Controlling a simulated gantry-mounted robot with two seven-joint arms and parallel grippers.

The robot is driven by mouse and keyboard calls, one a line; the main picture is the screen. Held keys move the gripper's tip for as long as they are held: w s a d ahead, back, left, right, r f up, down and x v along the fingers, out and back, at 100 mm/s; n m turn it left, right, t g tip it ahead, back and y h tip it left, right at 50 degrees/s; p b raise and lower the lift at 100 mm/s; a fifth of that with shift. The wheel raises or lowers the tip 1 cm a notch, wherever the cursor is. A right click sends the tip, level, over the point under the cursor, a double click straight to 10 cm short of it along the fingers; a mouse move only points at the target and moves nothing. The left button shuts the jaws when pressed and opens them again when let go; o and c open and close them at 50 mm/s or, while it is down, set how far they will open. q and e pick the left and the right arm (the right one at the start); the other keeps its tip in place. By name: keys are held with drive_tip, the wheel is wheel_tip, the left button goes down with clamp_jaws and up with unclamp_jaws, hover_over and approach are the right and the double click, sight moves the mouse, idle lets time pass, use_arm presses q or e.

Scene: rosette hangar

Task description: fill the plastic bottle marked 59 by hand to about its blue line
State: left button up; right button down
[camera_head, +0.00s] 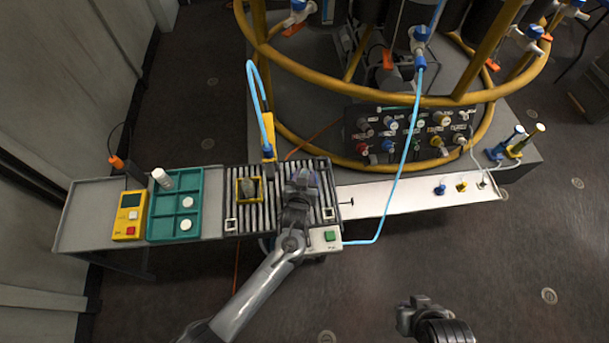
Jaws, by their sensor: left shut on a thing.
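My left gripper (300,182) is over the right half of the dark slatted grate (274,218). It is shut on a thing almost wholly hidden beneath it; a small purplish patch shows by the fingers. A yellow square frame (238,198) stands on the grate to its left, with a greyish, bottle-like thing (247,187) inside. I cannot read a 59 or see a blue line anywhere. A blue hose (250,85) loops down to a blue fitting (268,151) behind the grate. My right gripper (408,315) is at the bottom, away from the bench; its jaws are unclear.
A teal divided tray (177,215) holds white round pieces and a white container (162,178). A yellow box (130,216) with a red button is left of it. A green button (330,236) is right of the grate. The yellow-railed machine (330,85) blocks the back.

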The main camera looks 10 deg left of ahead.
sight(305, 172)
use_arm(q)
drive_tip(key=shift+f, duration=0.15)
idle(0.5)
drive_tip(key=shift+f, duration=0.75)
idle(0.6)
drive_tip(key=o, duration=1.1)
drive_tip(key=shift+o, duration=0.3)
drive_tip(key=o, duration=0.5)
drive_tip(key=shift+r, duration=0.1)
drive_tip(key=shift+r+p, duration=2.85)
drive_tip(key=shift+r, duration=0.1)
